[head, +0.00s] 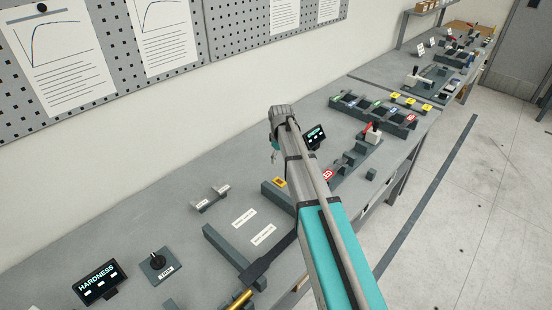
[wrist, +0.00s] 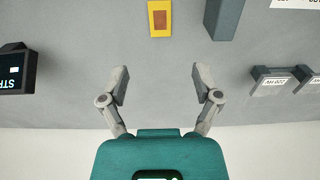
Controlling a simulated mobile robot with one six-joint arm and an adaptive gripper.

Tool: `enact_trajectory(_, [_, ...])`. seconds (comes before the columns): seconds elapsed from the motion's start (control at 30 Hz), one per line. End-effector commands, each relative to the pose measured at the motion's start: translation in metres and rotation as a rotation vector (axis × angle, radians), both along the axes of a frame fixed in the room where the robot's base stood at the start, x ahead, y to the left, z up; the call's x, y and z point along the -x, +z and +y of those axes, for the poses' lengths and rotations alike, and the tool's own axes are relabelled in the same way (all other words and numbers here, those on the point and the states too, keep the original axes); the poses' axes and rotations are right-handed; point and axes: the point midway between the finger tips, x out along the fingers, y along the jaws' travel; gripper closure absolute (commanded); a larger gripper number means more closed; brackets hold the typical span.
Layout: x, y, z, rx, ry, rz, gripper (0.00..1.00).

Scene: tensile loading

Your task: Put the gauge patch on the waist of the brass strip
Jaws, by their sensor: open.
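The gauge patch (head: 280,182) looks like a small yellow piece with a brown-orange rectangle, lying flat on the grey bench beside a dark grey bar. It also shows at the top edge of the wrist view (wrist: 160,18). My gripper (wrist: 161,75) is open and empty, with its two fingers apart; the patch lies beyond the fingertips, roughly in line with the gap. A brass-coloured piece (head: 240,299), probably the brass strip, shows partly at the bottom edge of the head view; its waist cannot be made out.
A dark grey bar (wrist: 226,18) lies right of the patch. Small label holders (wrist: 272,80) and a black display (wrist: 14,70) flank the gripper. Bare bench lies along the wall.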

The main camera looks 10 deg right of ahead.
Motion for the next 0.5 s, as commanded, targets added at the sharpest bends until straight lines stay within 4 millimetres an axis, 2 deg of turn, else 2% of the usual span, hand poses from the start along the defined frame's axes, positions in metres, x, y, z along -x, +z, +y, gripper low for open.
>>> enact_trajectory(0.37, [0.002, 0.000, 0.000, 0.000, -0.002, 0.000, 0.19])
enact_trajectory(0.5, [0.018, 0.000, 0.001, 0.000, -0.031, 0.000, 0.19])
